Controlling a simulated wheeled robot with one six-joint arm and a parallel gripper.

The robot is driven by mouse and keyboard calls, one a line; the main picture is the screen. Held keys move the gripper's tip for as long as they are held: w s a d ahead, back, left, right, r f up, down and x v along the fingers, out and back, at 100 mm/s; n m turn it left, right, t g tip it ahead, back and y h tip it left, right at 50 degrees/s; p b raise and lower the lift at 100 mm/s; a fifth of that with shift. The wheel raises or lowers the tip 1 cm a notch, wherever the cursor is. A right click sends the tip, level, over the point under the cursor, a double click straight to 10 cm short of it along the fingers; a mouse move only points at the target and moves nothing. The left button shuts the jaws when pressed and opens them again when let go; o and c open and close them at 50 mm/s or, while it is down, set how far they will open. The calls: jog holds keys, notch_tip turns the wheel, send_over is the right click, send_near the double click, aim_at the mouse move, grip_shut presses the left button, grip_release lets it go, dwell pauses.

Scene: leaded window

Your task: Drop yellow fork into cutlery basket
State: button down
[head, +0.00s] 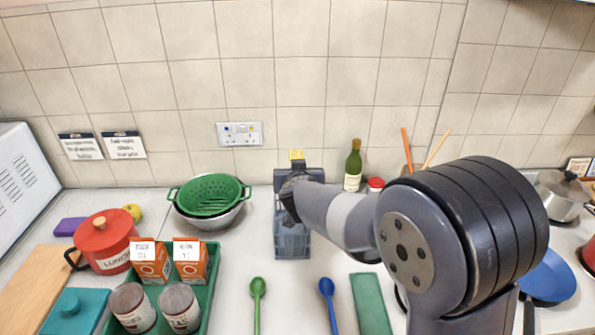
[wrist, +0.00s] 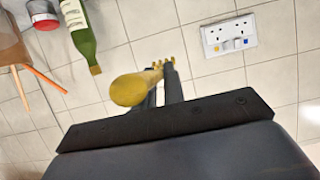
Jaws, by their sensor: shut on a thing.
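The yellow fork (wrist: 132,89) is held between the fingers of my gripper (wrist: 165,88) in the wrist view, its rounded handle end toward the camera and its tines beyond. In the head view the yellow fork (head: 296,155) shows as a small yellow piece above my gripper (head: 297,172). The grey-blue cutlery basket (head: 292,240) stands on the counter below my gripper and wrist. My arm hides its upper part, and its inside is hard to make out.
A green colander in a metal bowl (head: 209,197) stands left of the basket. A green bottle (head: 353,166) stands behind on the right. A green spoon (head: 257,295), a blue spoon (head: 328,292) and a green tray (head: 213,265) with boxes and cans lie in front. The tiled wall is close behind.

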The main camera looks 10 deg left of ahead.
notch_tip(320, 180, down, 4)
jog(key=b, duration=0.4)
jog(key=c, duration=1.4)
grip_release()
jog(key=shift+s, duration=0.1)
jog(key=p+v, duration=0.2)
jog(key=v, duration=0.8)
jog(key=shift+s, duration=0.3)
jog(key=shift+d, duration=0.1)
